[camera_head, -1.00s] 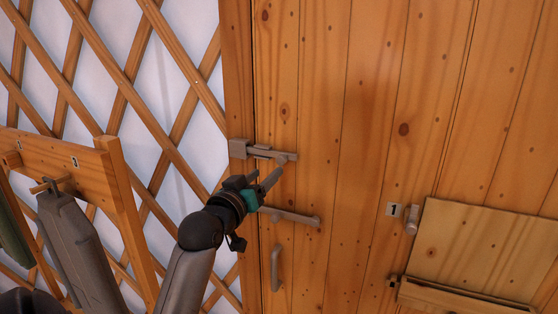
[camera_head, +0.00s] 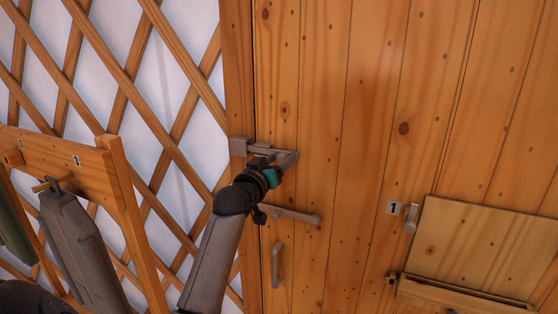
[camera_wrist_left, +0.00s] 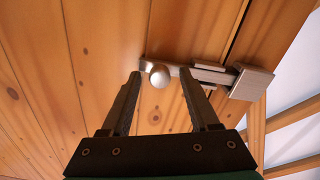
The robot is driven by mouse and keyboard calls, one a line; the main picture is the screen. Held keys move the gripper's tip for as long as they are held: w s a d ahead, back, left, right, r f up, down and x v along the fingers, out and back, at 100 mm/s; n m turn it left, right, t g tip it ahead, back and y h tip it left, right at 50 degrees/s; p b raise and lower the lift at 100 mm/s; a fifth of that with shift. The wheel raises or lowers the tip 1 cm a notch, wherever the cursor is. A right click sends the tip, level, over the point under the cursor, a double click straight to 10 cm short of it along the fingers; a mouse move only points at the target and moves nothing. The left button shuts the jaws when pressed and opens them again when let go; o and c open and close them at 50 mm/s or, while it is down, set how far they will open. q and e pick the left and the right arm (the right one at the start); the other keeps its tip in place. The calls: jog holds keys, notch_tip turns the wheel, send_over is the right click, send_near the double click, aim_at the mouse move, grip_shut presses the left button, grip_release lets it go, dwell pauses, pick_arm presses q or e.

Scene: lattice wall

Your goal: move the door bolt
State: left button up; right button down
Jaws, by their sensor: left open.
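My right gripper is not in view.
A grey lever (camera_head: 292,215) and a vertical handle (camera_head: 275,266) sit on the door below the bolt. A wooden rack (camera_head: 65,158) with hanging grey and green items stands left by the lattice wall. A wooden flap (camera_head: 485,250) is at right.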

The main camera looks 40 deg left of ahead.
pick_arm(q)
grip_shut()
dwell(0.3)
dwell(1.0)
